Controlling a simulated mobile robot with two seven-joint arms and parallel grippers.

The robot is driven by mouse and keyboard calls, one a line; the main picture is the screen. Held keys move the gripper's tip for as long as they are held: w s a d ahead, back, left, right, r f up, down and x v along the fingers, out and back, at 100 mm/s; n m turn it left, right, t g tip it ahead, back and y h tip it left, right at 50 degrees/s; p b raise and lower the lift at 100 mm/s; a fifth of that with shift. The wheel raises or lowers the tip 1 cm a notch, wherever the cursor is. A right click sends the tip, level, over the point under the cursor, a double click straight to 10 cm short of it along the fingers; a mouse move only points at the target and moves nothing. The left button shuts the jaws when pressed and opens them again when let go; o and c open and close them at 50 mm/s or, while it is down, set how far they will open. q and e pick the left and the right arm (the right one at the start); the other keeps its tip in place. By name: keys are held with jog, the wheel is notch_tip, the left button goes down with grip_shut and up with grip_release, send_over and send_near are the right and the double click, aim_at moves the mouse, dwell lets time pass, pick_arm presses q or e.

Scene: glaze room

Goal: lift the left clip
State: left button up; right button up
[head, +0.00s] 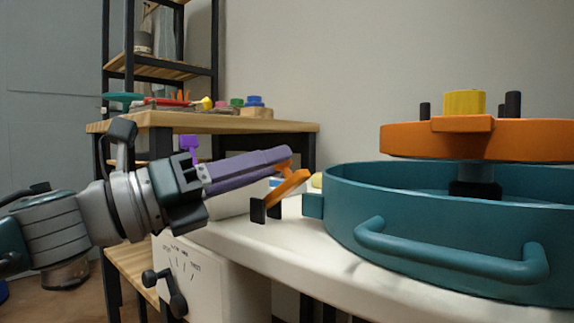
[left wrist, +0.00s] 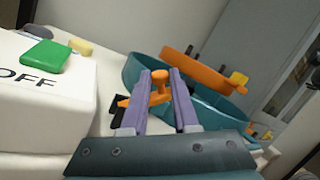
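The left clip (head: 292,185) is an orange lever on a black bracket (head: 258,210), at the left side of the teal basin (head: 350,200). It slants up to the right in the head view. In the left wrist view, the clip's orange knob (left wrist: 159,78) sits between the purple fingertips. My left gripper (head: 284,160) reaches in from the left with its fingers close together on the knob, with little or no gap visible. In the left wrist view the left gripper (left wrist: 160,80) has one finger on each side of the knob. My right gripper is not in view.
An orange disc (head: 440,142) with a yellow knob (head: 464,102) stands above the basin. The basin's handle (head: 450,255) juts toward me. A white box with a green switch (left wrist: 44,56) is left in the wrist view. A wooden table (head: 200,122) with small coloured items stands behind.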

pick_arm(q)
jog(key=o, duration=0.4)
jog(key=p+v, duration=0.2)
jog(key=v, duration=0.8)
